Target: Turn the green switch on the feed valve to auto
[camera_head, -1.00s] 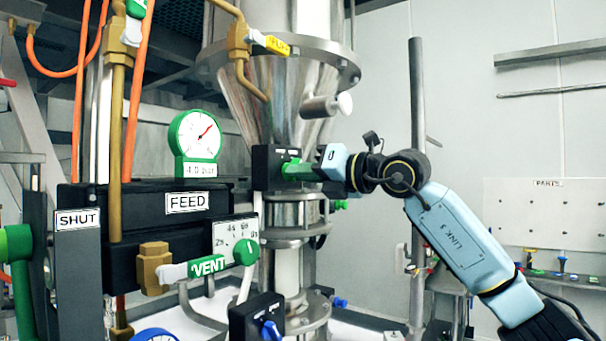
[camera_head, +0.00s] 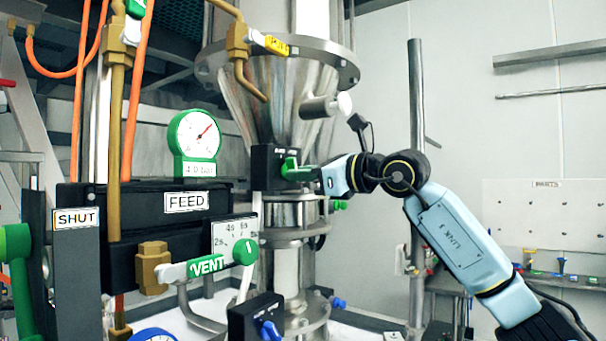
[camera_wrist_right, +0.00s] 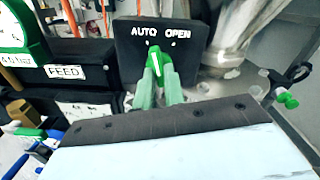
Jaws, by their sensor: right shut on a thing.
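The feed valve's black switch box (camera_head: 262,170) is mounted below the steel cone. Its green switch (camera_head: 290,165) sticks out of the front. In the right wrist view the switch (camera_wrist_right: 158,65) has a white line pointing up and slightly left, towards the dot under AUTO; the OPEN label is to its right on the box (camera_wrist_right: 125,55). My right gripper (camera_head: 305,173) reaches in from the right and is shut on the switch. Its two green fingers (camera_wrist_right: 158,92) lie on either side of the switch. My left gripper is not in view.
A FEED-labelled black unit (camera_head: 150,208) with a green-rimmed gauge (camera_head: 197,136) stands left of the box. A green VENT handle (camera_head: 207,266) and a lower black box with a blue knob (camera_head: 270,330) sit below. A steel post (camera_head: 416,100) rises behind my right arm.

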